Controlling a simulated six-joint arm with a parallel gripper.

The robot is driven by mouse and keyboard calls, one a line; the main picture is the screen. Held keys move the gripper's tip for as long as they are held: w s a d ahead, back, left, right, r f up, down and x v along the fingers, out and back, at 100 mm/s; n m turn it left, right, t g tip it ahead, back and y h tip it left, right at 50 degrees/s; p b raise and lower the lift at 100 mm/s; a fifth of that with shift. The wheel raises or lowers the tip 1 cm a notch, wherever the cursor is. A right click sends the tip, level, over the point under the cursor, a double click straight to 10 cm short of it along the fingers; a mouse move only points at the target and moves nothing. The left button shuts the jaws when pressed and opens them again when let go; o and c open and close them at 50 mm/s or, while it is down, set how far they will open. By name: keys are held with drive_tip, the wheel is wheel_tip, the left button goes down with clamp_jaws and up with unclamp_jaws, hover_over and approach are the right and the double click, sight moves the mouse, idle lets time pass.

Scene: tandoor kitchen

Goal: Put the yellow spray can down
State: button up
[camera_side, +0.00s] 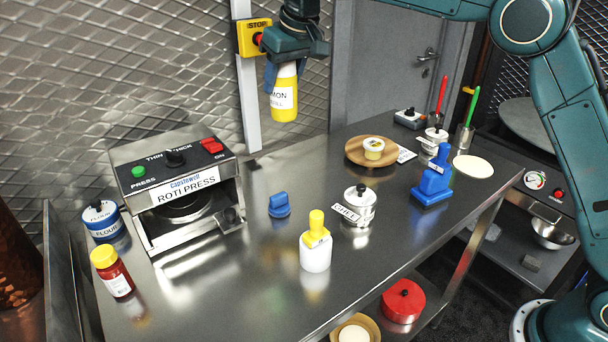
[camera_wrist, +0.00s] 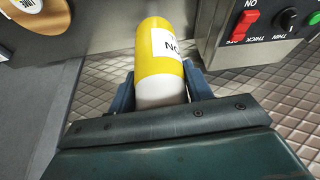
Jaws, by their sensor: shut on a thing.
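The yellow spray can (camera_side: 284,98) has a white label and hangs upright in the side view, well above the steel table (camera_side: 262,258). My gripper (camera_side: 283,66) is shut on its upper part from above. In the wrist view the can (camera_wrist: 158,50) shows yellow with a white part near my gripper (camera_wrist: 157,88), one finger on each side. The can is clear of the table and touches nothing else that I can see. Its top end is hidden between the fingers.
The roti press (camera_side: 178,185) stands at the table's left, with a flour tin (camera_side: 102,220) and red jar (camera_side: 115,272) beside it.

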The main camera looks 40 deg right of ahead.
drive_tip(key=s+d+m+h, duration=0.15)
drive_tip(key=d+m, duration=0.25)
drive_tip(key=d, duration=0.8)
drive_tip(key=s+d+m+g+h, duration=0.1)
drive_tip(key=s+d+m, duration=0.15)
drive_tip(key=d, duration=0.85)
drive_tip(key=s+d+m+h, duration=0.1)
drive_tip(key=d+m, duration=0.3)
drive_tip(key=d, duration=0.8)
drive_tip(key=s+d+m+g+h, duration=0.1)
drive_tip(key=s+d+m+g, duration=0.3)
drive_tip(key=s+d+m, duration=0.6)
drive_tip(key=s+d, duration=1.2)
drive_tip(key=d, duration=0.1)
drive_tip(key=shift+s+d+r, duration=0.15)
drive_tip(key=shift+s, duration=0.25)
drive_tip(key=shift+m+h, duration=0.25)
drive_tip(key=shift+h, duration=0.1)
drive_tip(key=shift+f, duration=10)
drive_tip(key=shift+f, duration=0.15)
